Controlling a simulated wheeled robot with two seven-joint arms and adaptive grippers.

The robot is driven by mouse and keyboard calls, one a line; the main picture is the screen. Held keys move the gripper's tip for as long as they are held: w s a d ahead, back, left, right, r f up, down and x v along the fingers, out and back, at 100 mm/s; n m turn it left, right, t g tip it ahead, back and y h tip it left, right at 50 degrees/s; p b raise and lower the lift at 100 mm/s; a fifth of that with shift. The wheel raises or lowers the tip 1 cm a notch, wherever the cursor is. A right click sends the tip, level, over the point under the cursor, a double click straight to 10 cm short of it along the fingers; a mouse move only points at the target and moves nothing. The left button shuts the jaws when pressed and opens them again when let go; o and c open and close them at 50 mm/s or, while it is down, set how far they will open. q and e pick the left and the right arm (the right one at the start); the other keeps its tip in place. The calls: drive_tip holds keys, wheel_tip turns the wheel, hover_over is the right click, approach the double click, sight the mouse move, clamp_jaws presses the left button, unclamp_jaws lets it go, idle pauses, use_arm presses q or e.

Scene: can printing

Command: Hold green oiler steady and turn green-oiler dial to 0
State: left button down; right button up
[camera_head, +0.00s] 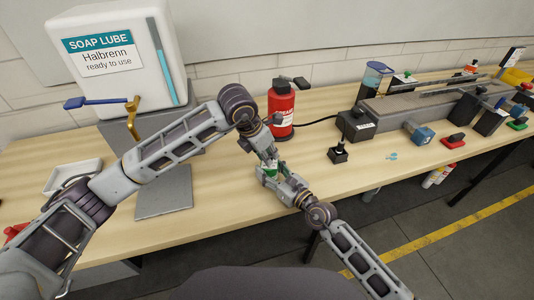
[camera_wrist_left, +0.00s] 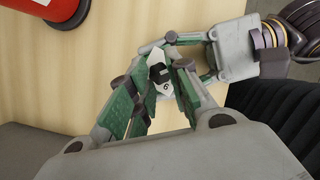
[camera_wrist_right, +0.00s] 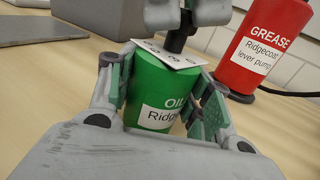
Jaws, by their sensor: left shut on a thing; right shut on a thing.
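My left gripper (camera_wrist_left: 158,94) comes down from above and is shut on the dial's dark knob (camera_wrist_left: 157,73). A "6" shows on the plate in the left wrist view; the other numbers and the pointer are hidden or unclear. In the head view the oiler (camera_head: 268,172) is mostly hidden between my grippers.
A red grease container (camera_head: 282,108) stands just behind the oiler. The large soap lube tank (camera_head: 120,55) is on the left, with a grey plate (camera_head: 163,205) before it. A black plunger-like device (camera_head: 338,155) stands to the right. The table's front edge is close.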

use_arm(q)
drive_tip(key=n+t+y, duration=0.1)
drive_tip(key=n, duration=0.2)
drive_tip(key=shift+s+d+n, duration=0.1)
drive_tip(key=shift+n, duration=0.3)
drive_tip(key=shift+d+n+t+y, duration=0.1)
drive_tip(key=shift+n+t+y, duration=0.4)
drive_tip(key=shift+n, duration=1.2)
drive_tip(key=shift+y, duration=0.3)
drive_tip(key=c, duration=1.3)
unclamp_jaws()
drive_tip(key=shift+s+r, duration=0.1)
drive_tip(key=shift+r, duration=0.05)
drive_tip(key=shift+v, duration=5.85)
drive_tip(key=shift+w, duration=0.25)
